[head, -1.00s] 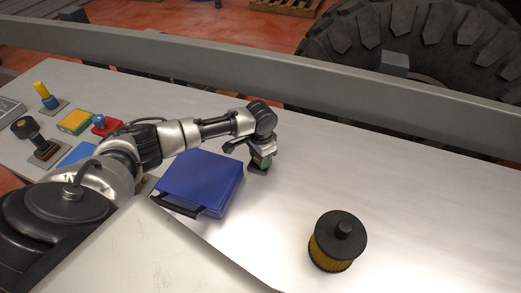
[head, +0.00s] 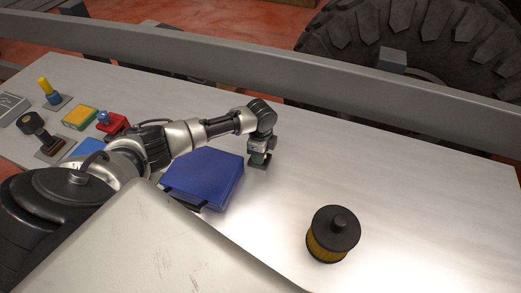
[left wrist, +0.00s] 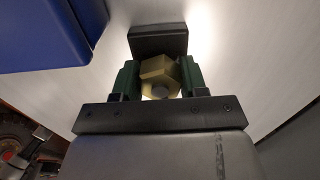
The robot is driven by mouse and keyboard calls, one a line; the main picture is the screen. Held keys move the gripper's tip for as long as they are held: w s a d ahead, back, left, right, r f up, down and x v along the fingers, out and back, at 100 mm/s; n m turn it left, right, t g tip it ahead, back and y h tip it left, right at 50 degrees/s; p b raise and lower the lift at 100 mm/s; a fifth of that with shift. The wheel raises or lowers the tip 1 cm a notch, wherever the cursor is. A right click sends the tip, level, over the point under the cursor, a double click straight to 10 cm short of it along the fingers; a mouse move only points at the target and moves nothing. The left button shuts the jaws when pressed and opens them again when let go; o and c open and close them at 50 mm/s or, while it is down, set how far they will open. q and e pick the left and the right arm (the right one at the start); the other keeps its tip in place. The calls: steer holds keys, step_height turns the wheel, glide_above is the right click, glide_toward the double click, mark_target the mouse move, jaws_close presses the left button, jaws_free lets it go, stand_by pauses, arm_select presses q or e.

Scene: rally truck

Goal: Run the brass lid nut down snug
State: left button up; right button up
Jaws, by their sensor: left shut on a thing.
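The brass nut (left wrist: 160,72) is a hexagonal piece seen in the left wrist view. My left gripper (left wrist: 158,80) is shut on it, with a green fingertip on either side. A small black block (left wrist: 158,40) sits just past the nut; whether the nut touches it is unclear. In the head view, my left gripper (head: 259,157) is low over the bench beside the blue case, and the nut is hidden there. A yellow filter with a black lid (head: 333,233) stands upright to the right, apart from the gripper. My right gripper is not in view.
The blue case (head: 205,178) lies left of the gripper, also in the left wrist view (left wrist: 45,30). Several small items, including a red piece (head: 113,124), stand at far left. The metal bench (head: 420,190) is clear at right. A grey rail (head: 300,85) runs behind.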

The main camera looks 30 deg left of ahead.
arm_select(q)
steer(key=shift+w+r+m, duration=0.15)
steer(key=shift+m, duration=1.25)
steer(key=o, duration=0.7)
steer(key=shift+o, duration=1.2)
step_height(320, 180, up, 11)
steer(key=b, duration=0.1)
